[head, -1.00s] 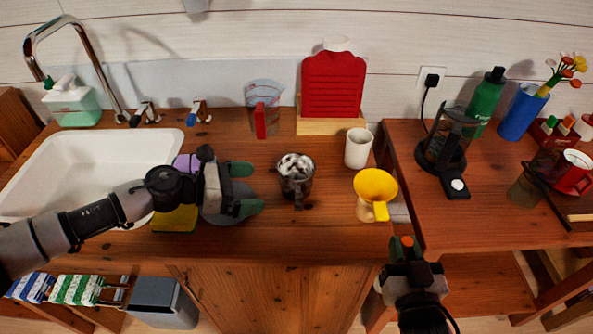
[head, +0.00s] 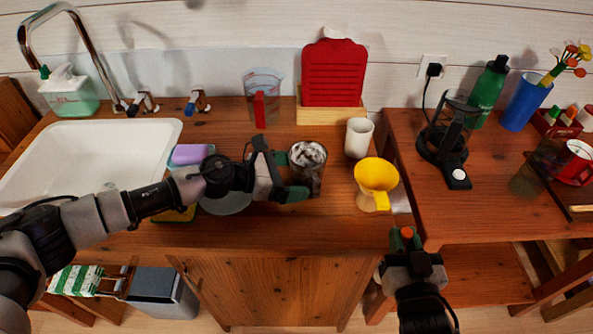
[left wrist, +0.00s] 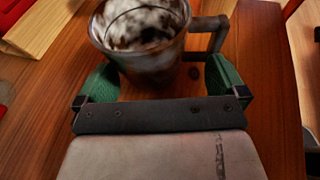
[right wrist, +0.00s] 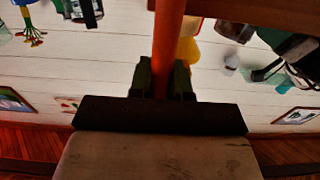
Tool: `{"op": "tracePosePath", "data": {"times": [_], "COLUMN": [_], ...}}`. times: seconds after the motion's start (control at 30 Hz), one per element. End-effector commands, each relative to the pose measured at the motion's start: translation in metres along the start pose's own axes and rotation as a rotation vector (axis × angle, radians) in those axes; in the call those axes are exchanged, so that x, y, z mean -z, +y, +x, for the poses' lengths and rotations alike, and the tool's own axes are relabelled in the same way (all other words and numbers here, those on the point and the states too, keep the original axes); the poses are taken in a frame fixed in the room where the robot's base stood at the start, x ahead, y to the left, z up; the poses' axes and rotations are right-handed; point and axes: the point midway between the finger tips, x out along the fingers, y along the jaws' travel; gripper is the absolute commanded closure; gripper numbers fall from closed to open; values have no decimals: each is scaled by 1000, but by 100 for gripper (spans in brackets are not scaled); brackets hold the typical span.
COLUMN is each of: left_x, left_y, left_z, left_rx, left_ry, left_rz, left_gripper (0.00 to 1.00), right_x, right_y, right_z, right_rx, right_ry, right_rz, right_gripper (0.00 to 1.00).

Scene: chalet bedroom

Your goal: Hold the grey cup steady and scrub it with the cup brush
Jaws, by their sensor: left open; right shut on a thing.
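The grey cup (head: 307,168) stands upright on the wooden counter, with dark and white blotches inside. In the left wrist view the cup (left wrist: 145,35) fills the space just ahead of and partly between the green fingers, its handle at right. My left gripper (head: 287,176) is open at the cup's left side; I cannot tell whether the fingers touch it. My right gripper (head: 406,238) is low in front of the counter, shut on an orange handle, seen in the right wrist view as the cup brush handle (right wrist: 168,45). The brush's bristles are not clearly seen.
A yellow funnel-like item (head: 376,178) and a white cup (head: 358,138) stand right of the grey cup. A grey plate (head: 226,204) and sponge lie under my left gripper. The sink (head: 90,160) is at left. A red board (head: 334,75) stands behind.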

Motion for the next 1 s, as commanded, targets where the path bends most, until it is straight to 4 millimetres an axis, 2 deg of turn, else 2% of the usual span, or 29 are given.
{"op": "tracePosePath", "data": {"times": [0.23, 0.5, 0.87, 1.0], "left_x": [0, 0, 0, 0], "left_y": [0, 0, 0, 0], "left_z": [0, 0, 0, 0], "left_rx": [0, 1, 0, 0], "left_ry": [0, 0, 0, 0], "left_rz": [0, 0, 0, 0], "left_gripper": [0, 41, 42, 42], "right_x": [0, 0, 1, 11], "right_y": [0, 0, 1, 12], "right_z": [0, 0, 0, -5], "right_rx": [0, 0, 0, -6], "right_ry": [0, 0, 0, -3], "right_rz": [0, 0, -1, -6], "right_gripper": [100, 100, 100, 100]}}
